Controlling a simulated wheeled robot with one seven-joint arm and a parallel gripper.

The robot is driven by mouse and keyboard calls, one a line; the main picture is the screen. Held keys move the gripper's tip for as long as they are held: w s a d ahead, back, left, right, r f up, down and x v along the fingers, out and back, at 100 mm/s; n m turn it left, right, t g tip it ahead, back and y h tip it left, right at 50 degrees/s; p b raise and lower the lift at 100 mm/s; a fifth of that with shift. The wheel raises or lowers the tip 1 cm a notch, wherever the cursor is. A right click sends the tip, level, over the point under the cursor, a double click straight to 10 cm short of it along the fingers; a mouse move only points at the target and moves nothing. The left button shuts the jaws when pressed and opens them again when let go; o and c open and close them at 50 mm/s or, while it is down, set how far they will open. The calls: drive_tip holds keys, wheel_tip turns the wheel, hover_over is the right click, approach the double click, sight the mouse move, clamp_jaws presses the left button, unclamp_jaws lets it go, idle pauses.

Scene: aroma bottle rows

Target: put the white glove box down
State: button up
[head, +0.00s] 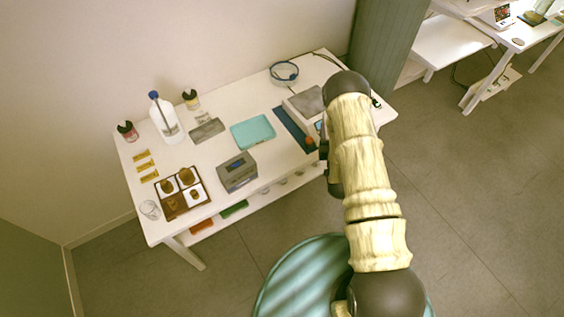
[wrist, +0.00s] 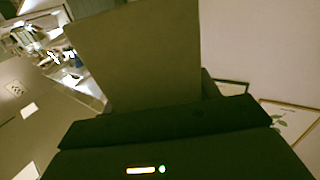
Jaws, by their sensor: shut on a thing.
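My gripper (wrist: 165,118) shows as a dark bar across the lower wrist view and is shut on a flat-sided, boxy thing. I take this to be the white glove box (wrist: 135,55), though it looks dark olive in shade. It fills the upper middle of the wrist view. What lies under it cannot be seen. In the head view my arm reaches over the right part of the white table (head: 225,112). The arm hides my gripper and the held box there.

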drive_tip(key=w+a+f+n+g+y+b, duration=0.1)
drive_tip(key=a+f+n+y+b, duration=0.2)
drive_tip(key=a+b, duration=0.5)
drive_tip(key=w+a+f+n+g+y+b, duration=0.1)
drive_tip(key=a+y+b, duration=0.5)
drive_tip(key=b, duration=1.7)
wheel_tip(320, 180, down, 3)
drive_tip(key=a+n+g, duration=0.1)
drive_tip(key=a+n, duration=0.1)
drive_tip(key=shift+w+a+r, duration=0.2)
drive_tip(key=shift+a, duration=0.2)
wheel_tip(320, 180, down, 6)
drive_tip(key=b, duration=0.1)
drive_tip(key=shift+f, duration=0.15)
drive_tip(key=shift+f+b, duration=0.3)
drive_tip(key=shift+f, duration=1.6)
